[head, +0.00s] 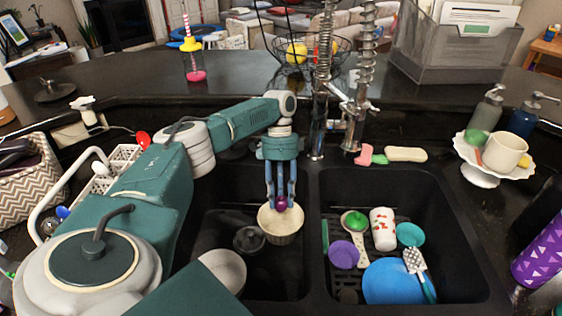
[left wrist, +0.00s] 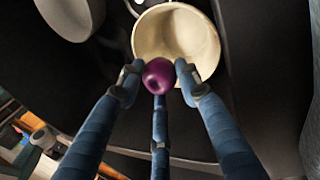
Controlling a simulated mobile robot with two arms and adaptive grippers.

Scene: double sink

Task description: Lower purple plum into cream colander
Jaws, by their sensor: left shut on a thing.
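The purple plum (head: 281,203) is held between the fingertips of my left gripper (head: 281,196). It also shows in the left wrist view (left wrist: 159,76), with the blue fingers (left wrist: 158,88) around it. The cream colander (head: 283,233) sits in the left sink basin, directly below the plum in the head view. In the left wrist view the colander (left wrist: 196,38) lies just past the plum, which overlaps its near rim. I cannot tell the height of the plum over the rim. My right gripper is not in view.
A dark round thing (head: 249,240) lies beside the colander. The right basin holds a blue plate (head: 398,281), a purple bowl (head: 344,254) and a patterned cup (head: 383,229). The tall spring faucet (head: 322,110) stands behind the basins, close to my left gripper.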

